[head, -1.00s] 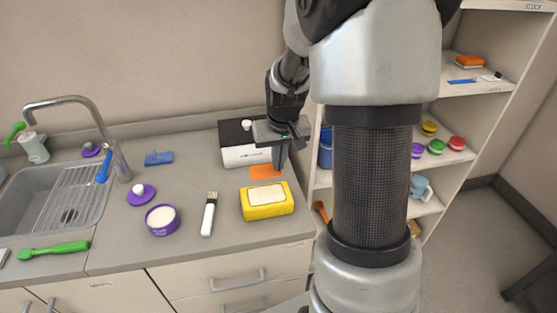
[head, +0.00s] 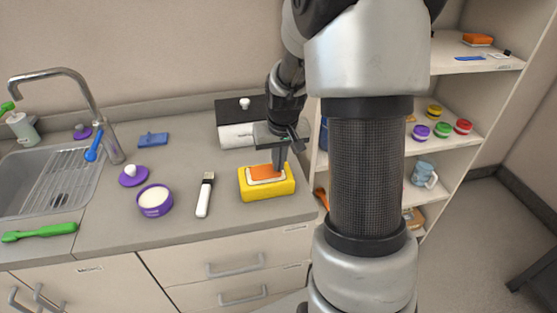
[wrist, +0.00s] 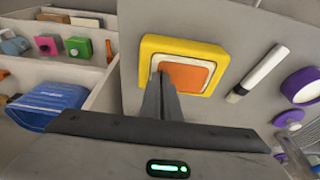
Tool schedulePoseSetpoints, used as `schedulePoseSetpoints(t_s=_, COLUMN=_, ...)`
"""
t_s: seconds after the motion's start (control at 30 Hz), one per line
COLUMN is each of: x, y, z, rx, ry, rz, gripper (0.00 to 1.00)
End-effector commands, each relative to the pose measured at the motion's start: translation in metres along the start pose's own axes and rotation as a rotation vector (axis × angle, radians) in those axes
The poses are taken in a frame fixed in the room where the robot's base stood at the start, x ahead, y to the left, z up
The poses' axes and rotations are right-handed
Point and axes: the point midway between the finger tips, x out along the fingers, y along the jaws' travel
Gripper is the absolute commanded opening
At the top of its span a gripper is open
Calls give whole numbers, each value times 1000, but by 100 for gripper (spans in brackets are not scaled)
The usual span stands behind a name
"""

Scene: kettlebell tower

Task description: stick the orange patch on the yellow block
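The yellow block (head: 267,191) lies on the counter near its right end, with a white pad (head: 251,181) on top. The orange patch (head: 264,171) is over that pad, with a white border showing around it. In the wrist view the patch (wrist: 190,77) sits within the pad's outline on the yellow block (wrist: 150,44). I cannot tell whether it presses flat on the pad. My gripper (head: 277,169) points down over the patch's right part. Its fingers (wrist: 163,80) are together at the patch's edge, shut on it, and cover a bit of it.
A white brush (head: 204,195) and a purple tub (head: 155,200) are left of the block. A white box with a dark top (head: 236,134) stands behind it. The shelf unit (head: 470,95) is to the right, past the counter's end. The sink (head: 40,185) is far left.

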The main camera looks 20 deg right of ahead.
Motion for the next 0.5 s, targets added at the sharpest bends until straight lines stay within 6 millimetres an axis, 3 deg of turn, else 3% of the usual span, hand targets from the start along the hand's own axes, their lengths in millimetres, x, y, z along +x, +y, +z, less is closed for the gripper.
schedulePoseSetpoints(t_s=0.5, x=3, y=0, z=1, rx=0, ry=0, rz=0, gripper=0)
